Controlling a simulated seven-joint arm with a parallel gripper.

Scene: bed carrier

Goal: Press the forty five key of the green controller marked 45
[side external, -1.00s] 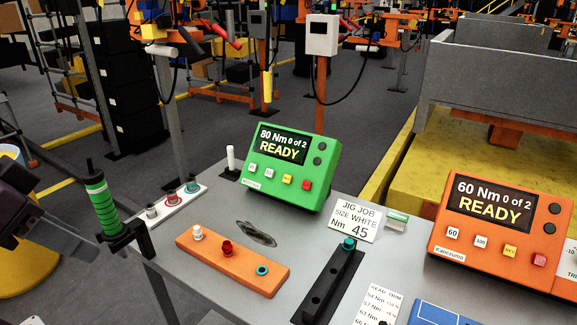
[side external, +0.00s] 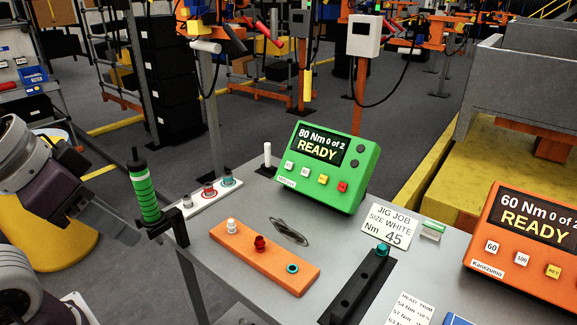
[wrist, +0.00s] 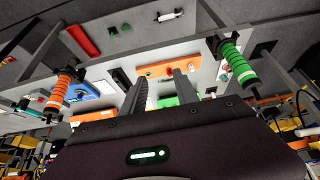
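The green controller (side external: 330,165) stands upright at the back of the grey table in the side external view. Its screen reads "80 Nm 0 of 2 READY". A row of small keys runs below the screen: two white keys (side external: 297,168), a yellow one (side external: 323,179) and a red one (side external: 342,187). The print on the white keys is too small to read. My gripper (side external: 128,232) is at the left, off the table edge and well away from the controller. In the wrist view its two fingers (wrist: 160,86) stand apart with nothing seen held between them.
A green-handled tool (side external: 143,190) stands upright in a black holder at the table's left edge, between my gripper and the controller. An orange board (side external: 265,258), a black jig (side external: 357,287) and a card reading "45" (side external: 389,226) lie in front. An orange controller (side external: 525,240) is at right.

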